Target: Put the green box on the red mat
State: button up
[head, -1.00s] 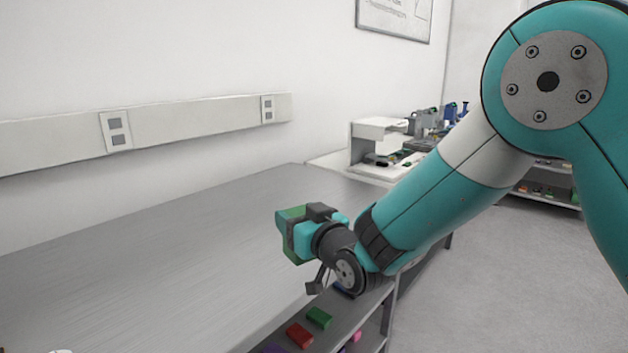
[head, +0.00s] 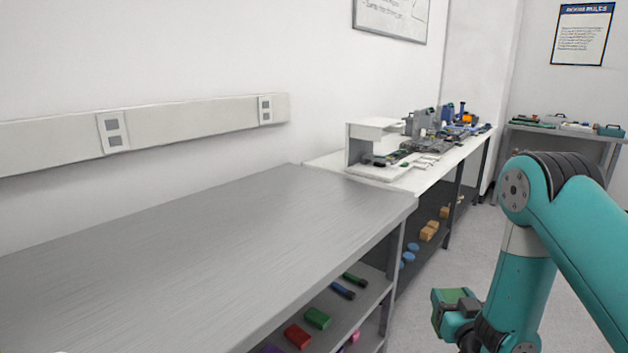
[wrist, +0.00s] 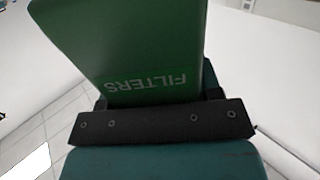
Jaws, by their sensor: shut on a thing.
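The green box (head: 449,296) is held in my gripper (head: 462,309), at the lower right of the head view, to the right of the grey table and above the floor. In the wrist view the green box (wrist: 120,45) fills the upper middle and carries the word FILTERS, seen upside down. The dark gripper bar (wrist: 160,121) crosses in front of its near end. My gripper is shut on the box. I see no red mat in either view.
The grey table (head: 230,235) has a bare top. Its lower shelf holds small blocks, including a red one (head: 298,336) and a green one (head: 317,318). A white bench (head: 420,180) with instruments stands behind. Grey floor (head: 445,245) is open between bench and arm.

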jog(key=s+f, duration=0.4)
jog(key=f, duration=0.2)
jog(key=shift+f, duration=0.35)
